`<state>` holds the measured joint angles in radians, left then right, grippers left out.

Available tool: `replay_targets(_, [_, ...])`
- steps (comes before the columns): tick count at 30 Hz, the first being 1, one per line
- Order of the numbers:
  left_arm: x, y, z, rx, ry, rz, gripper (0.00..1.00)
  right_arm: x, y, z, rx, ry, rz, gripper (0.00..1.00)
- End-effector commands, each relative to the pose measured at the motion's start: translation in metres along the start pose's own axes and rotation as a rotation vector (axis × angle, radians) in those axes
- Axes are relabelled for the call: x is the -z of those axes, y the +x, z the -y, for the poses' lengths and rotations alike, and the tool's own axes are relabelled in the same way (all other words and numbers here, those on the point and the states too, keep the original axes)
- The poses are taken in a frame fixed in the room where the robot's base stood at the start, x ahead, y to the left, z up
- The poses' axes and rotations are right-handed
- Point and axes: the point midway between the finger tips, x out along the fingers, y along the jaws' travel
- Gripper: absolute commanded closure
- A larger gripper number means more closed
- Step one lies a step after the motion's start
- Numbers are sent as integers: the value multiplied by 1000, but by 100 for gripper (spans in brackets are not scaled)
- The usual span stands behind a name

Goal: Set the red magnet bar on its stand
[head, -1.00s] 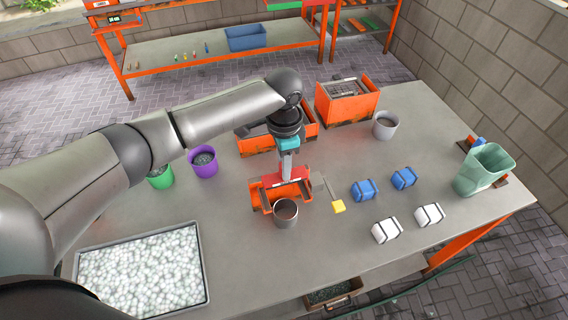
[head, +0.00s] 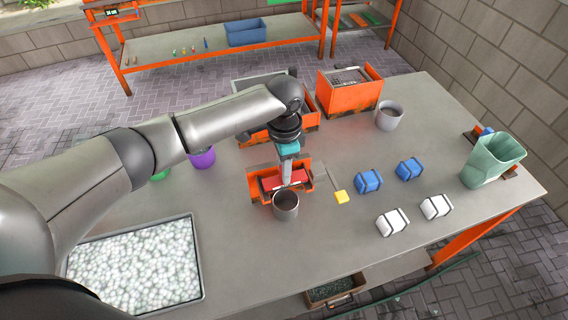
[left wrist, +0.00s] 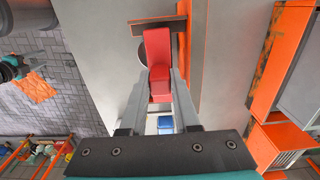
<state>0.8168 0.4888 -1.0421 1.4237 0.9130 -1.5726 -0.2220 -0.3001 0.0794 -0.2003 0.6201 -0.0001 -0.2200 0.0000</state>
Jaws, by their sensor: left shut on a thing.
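The red magnet bar (head: 287,181) is held in my left gripper (head: 287,178), at the orange stand (head: 262,193). In the left wrist view the bar (left wrist: 158,48) lies between the two grey fingers (left wrist: 158,90), its far end close to the stand's orange wall (left wrist: 194,60) and a dark strip (left wrist: 165,23). In the head view the bar appears low between the stand's sides. I cannot tell whether it touches the stand.
A grey cup (head: 286,206) stands right in front of the stand. An orange crate (head: 349,96) stands behind. A tray of pale beads (head: 135,268) is front left.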

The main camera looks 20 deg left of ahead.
Motion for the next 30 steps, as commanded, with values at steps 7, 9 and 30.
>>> replay_targets(7, [1,2,0,1,0,-3,100,0,0,0,-1,0,0,50])
replay_targets(9, [1,2,0,1,0,-3,100,0,0,0,-1,0,0,50])
replay_targets(30, [1,-6,0,1,0,-3,35,0,0,-1,-1,0,0,50])
